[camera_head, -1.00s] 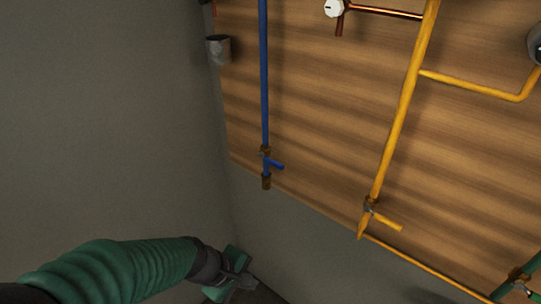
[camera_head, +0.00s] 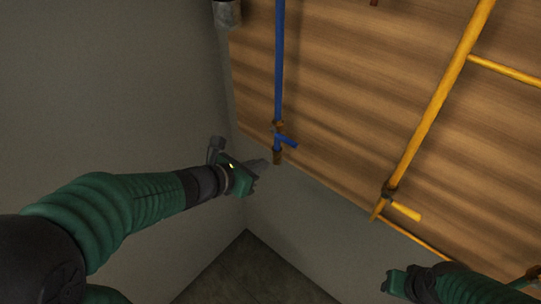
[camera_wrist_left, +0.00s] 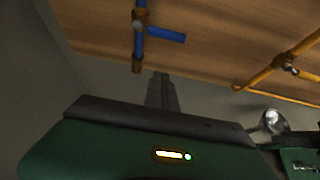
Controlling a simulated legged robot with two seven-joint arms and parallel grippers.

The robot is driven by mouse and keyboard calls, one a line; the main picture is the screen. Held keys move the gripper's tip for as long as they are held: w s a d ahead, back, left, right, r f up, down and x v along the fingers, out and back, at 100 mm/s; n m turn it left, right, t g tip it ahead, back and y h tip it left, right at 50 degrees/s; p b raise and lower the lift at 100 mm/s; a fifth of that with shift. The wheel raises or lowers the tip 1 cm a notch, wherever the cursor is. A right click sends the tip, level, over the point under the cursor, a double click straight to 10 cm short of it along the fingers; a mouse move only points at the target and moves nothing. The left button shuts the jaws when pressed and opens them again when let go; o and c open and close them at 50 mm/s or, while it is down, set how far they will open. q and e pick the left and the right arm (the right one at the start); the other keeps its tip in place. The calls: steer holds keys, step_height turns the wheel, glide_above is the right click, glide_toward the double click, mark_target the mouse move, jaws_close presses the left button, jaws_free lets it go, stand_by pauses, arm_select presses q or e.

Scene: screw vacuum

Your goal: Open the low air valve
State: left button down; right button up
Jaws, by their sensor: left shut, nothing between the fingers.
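A blue pipe (camera_head: 279,65) runs down the wooden panel and ends in a brass valve with a blue lever handle (camera_head: 287,140). The lever sticks out to the right and tilts slightly down. In the left wrist view the blue lever (camera_wrist_left: 167,35) points right from its brass fitting. My left gripper (camera_head: 264,163) is shut and empty, just left of the pipe's lower end and below the lever; I cannot tell if it touches. Its fingers (camera_wrist_left: 161,92) show in the left wrist view below the pipe end. My right gripper (camera_head: 391,282) is at the lower right; its fingers are unclear.
A yellow pipe (camera_head: 435,100) with a yellow lever (camera_head: 405,211) stands to the right on the panel (camera_head: 345,100). A grey cup-like fitting (camera_head: 227,14) is at the upper left. Grey wall lies below the panel and to the left.

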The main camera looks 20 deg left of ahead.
mark_target(284, 138)
arm_select(q)
steer(key=x, duration=0.9)
steer(key=r, duration=0.1)
steer(key=r+p, duration=0.2)
steer(key=r, duration=0.1)
steer(key=shift+w, duration=0.35)
steer(key=shift+w+p, duration=0.2)
steer(key=shift+p, duration=0.15)
